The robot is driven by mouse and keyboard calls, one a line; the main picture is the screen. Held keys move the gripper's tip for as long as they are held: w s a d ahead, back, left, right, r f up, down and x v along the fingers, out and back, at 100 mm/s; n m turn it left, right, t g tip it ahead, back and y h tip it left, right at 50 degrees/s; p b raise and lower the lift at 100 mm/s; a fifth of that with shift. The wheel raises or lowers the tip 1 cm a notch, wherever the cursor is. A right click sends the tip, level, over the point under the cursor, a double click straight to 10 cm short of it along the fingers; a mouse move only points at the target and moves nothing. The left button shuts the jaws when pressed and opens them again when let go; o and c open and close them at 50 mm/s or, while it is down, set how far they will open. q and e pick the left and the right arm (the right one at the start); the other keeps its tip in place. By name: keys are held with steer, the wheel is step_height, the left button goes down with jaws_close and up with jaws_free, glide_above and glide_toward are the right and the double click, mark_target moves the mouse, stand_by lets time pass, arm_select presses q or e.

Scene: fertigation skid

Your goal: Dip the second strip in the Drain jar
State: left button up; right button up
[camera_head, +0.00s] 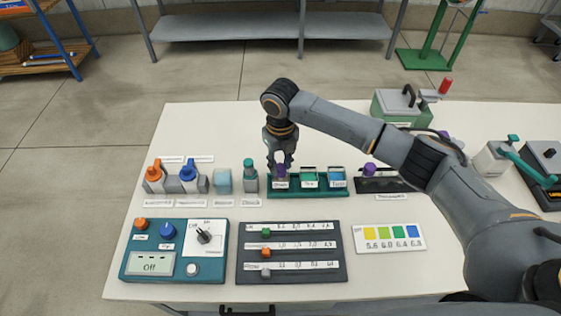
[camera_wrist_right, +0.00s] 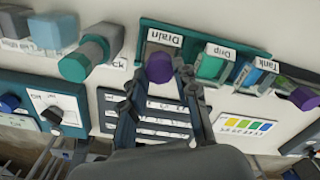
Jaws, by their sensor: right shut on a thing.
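My right gripper (camera_head: 279,163) points down over the green rack (camera_head: 310,192) at its left end. It is shut on a purple-topped strip (camera_head: 281,171), which also shows in the wrist view (camera_wrist_right: 158,68). The strip is at the Drain jar (camera_head: 280,184), the leftmost in the rack; its lower end is hidden, so I cannot tell how deep it sits. The Drain label (camera_wrist_right: 164,37) shows in the wrist view. The Drip jar (camera_head: 309,178) and Tank jar (camera_head: 337,178) stand to the right. My left gripper is not in view.
A dark strip holder (camera_head: 384,185) with another purple top (camera_head: 370,169) stands right of the rack. A color chart (camera_head: 390,238), slider board (camera_head: 291,252) and teal meter panel (camera_head: 174,251) lie in front. My right arm crosses above the table's right side.

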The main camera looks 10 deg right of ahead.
step_height(320, 180, up, 9)
steer(key=p, duration=0.7)
steer(key=shift+f+p, duration=0.2)
steer(key=shift+p, duration=0.15)
stand_by(0.6)
